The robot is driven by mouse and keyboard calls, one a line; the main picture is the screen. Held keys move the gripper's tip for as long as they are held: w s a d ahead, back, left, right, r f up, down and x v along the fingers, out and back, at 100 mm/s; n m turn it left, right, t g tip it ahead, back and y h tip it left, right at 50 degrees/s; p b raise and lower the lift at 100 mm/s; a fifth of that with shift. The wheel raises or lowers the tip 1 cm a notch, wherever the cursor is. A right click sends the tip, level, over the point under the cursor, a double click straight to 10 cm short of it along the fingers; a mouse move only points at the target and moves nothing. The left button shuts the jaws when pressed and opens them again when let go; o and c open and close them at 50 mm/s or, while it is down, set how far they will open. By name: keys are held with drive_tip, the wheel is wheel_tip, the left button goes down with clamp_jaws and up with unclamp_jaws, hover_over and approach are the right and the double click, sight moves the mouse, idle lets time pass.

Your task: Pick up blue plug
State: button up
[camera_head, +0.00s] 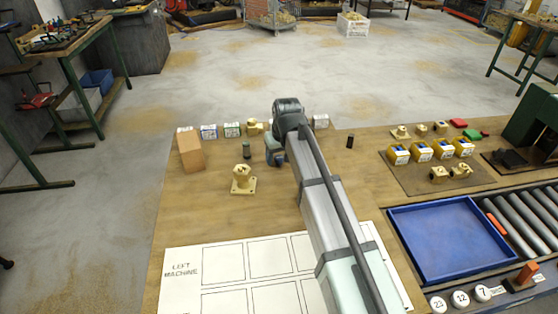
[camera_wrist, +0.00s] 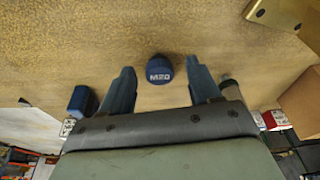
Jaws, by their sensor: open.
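The blue plug (camera_wrist: 159,69), a short round piece marked M20, shows in the wrist view on the wooden table top. It lies between the lines of my two fingers, slightly beyond their tips. My gripper (camera_wrist: 163,79) is open and empty, with a finger on each side and visible gaps to the plug. In the head view my gripper (camera_head: 275,152) is low over the table, partly covered by my arm. I cannot make out the plug there. A second blue piece (camera_wrist: 82,101) lies outside the left finger in the wrist view.
A greenish cylinder (camera_head: 247,150), a brass fitting (camera_head: 243,180) and a wooden block (camera_head: 190,152) stand left of my gripper. A dark cylinder (camera_head: 350,141) stands to its right. A blue tray (camera_head: 437,240) lies at the right. Several small labelled boxes line the back edge.

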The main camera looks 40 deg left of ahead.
drive_tip(key=c, duration=1.1)
drive_tip(key=shift+r, duration=0.1)
